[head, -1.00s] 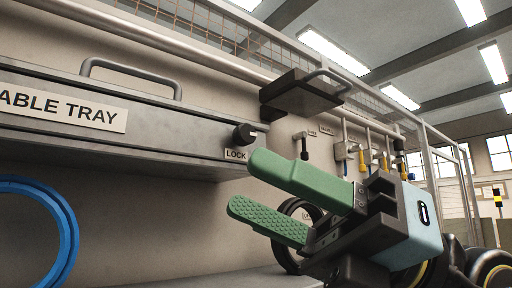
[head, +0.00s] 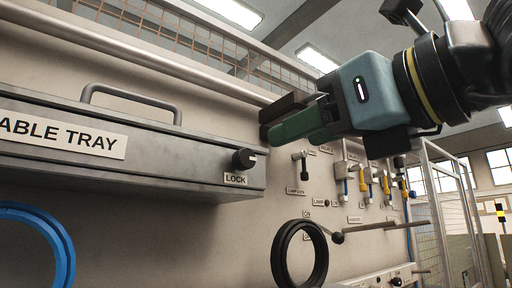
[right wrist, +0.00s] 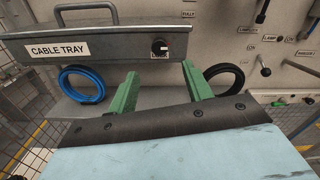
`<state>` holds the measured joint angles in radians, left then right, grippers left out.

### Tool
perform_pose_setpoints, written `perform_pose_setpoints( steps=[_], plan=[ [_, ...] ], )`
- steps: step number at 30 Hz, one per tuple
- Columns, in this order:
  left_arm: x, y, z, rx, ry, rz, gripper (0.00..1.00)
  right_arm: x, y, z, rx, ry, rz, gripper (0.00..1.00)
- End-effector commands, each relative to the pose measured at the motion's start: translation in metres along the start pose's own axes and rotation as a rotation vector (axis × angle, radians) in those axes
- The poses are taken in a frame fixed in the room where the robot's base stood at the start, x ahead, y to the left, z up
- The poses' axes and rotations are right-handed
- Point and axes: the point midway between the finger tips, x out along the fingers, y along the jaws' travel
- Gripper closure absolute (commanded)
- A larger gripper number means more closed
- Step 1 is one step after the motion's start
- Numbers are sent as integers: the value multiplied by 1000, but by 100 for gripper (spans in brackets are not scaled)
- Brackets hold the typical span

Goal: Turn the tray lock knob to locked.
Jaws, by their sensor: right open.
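The tray lock knob (head: 244,159) is a black round knob on the front of the grey cable tray (head: 180,160), above a LOCK label (head: 235,179). It also shows in the right wrist view (right wrist: 159,46), with a light mark on its face. My right gripper (head: 275,134), with green fingers, is up and to the right of the knob in the head view, apart from it. In the right wrist view its two fingers (right wrist: 157,85) are spread, with nothing between them, and the knob shows beyond the gap. My left gripper is out of view.
A blue ring (head: 66,250) hangs below the tray at the left, and a black ring (head: 276,258) hangs at the right. A handle (head: 130,95) stands on the tray top. Several levers and valves (head: 370,185) line the wall at the right.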

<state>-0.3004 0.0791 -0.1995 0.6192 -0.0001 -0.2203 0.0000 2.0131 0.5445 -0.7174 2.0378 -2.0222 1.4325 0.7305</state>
Motion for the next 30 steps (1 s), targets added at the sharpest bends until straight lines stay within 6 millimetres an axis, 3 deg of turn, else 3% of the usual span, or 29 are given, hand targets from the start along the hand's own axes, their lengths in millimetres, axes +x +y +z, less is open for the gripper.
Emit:
perform_pose_setpoints(
  steps=[6, 13, 18, 27, 30],
  plan=[
    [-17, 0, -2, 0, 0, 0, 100, 49, 0, 2, 1, 5, 4, 50],
    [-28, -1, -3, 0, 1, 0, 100, 86, 1, 1, 1, 3, 5, 50],
    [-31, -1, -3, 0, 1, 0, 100, 97, 0, 0, 0, 1, 4, 50],
    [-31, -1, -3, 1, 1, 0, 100, 99, 1, 0, 0, 1, 4, 50],
    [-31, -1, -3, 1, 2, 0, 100, 99, 1, 0, 0, 1, 4, 63]
  ],
)
